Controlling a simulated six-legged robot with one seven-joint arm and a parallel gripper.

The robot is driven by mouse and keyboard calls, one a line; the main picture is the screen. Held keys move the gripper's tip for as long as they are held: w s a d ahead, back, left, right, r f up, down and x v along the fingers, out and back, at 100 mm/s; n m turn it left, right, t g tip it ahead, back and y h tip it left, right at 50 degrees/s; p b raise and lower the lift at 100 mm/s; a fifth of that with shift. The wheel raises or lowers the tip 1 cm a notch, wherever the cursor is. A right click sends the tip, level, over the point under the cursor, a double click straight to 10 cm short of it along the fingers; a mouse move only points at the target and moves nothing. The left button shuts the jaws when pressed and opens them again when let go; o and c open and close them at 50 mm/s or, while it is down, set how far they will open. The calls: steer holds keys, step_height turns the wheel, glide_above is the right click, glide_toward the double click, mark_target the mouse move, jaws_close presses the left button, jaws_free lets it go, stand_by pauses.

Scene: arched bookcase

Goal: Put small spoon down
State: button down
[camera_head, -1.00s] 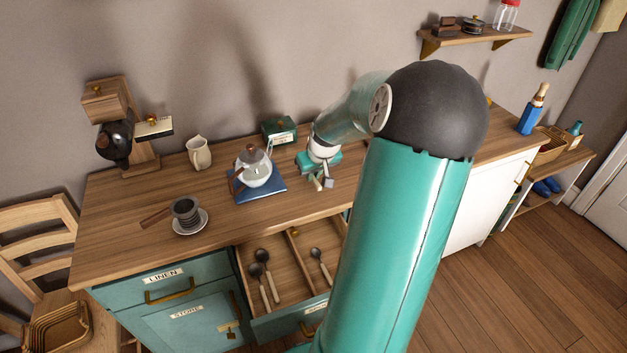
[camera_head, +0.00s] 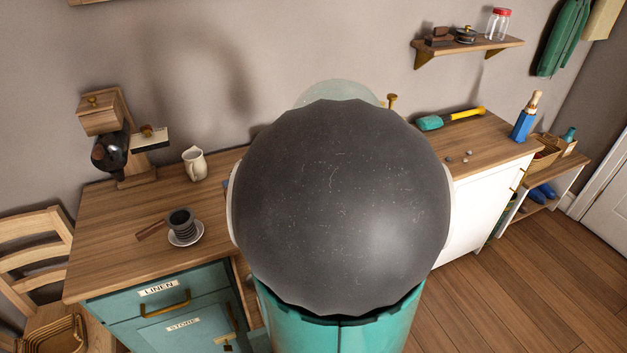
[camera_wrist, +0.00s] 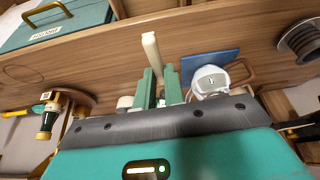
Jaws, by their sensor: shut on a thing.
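In the wrist view my gripper (camera_wrist: 158,88) is shut on the small spoon (camera_wrist: 150,48). Only the spoon's pale cream handle shows, sticking out past the fingertips; its bowl is hidden. The spoon is above the wooden counter (camera_wrist: 200,38); I cannot tell how high.
A teal drawer front (camera_wrist: 62,28) is at upper left. A dark ribbed cup (camera_head: 180,222) on a saucer and a cream jug (camera_head: 195,163) stand on the counter's left.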

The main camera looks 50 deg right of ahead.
steer(key=s+a+r, duration=0.1)
steer(key=s+a, duration=0.1)
steer(key=shift+s+a+r, duration=0.3)
steer(key=shift+a+r, duration=0.05)
